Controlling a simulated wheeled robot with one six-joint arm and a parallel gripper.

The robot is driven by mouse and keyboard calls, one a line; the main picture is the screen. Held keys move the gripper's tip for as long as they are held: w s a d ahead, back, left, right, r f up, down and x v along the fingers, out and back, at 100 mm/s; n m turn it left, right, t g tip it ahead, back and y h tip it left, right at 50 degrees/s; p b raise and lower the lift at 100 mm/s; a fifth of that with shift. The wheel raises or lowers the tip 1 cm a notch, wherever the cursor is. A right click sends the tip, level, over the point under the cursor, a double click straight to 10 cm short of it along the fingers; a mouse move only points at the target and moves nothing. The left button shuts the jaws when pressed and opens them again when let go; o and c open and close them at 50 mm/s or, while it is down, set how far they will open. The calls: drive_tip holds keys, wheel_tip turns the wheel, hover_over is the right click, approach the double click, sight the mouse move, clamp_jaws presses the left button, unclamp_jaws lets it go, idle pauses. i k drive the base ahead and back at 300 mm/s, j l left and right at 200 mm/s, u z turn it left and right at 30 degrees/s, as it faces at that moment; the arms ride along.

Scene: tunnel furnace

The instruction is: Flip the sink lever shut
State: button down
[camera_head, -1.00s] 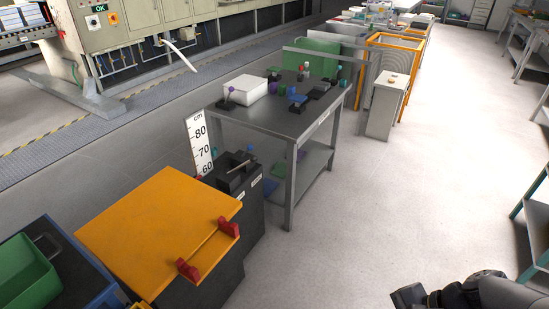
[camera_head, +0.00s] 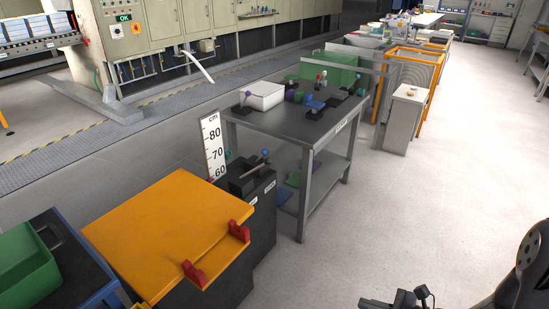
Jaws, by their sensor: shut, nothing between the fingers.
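No thing in view is clearly a sink. A lever with a blue ball knob (camera_head: 265,154) stands on a dark cabinet (camera_head: 262,205) beside the ruler board. I cannot tell whether this is the sink lever, and its markings are too small to read. My gripper (camera_head: 376,303) shows only in part at the bottom edge, right of centre. It is shut and empty, over the pale floor and well apart from the cabinet.
An orange-topped cabinet (camera_head: 165,235) with red clamps stands in front left, beside a green bin (camera_head: 25,268). A grey workbench (camera_head: 290,122) with knobs and a white tray (camera_head: 262,96) stands behind. Pale floor (camera_head: 420,200) is open on the right.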

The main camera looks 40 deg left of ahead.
sight(264, 152)
drive_tip(key=i+j+u, duration=0.1)
drive_tip(key=i+j, duration=0.7)
drive_tip(key=j, duration=0.25)
drive_tip(key=i+j, duration=0.85)
drive_tip(key=j+u, duration=0.05)
drive_tip(key=j, duration=0.1)
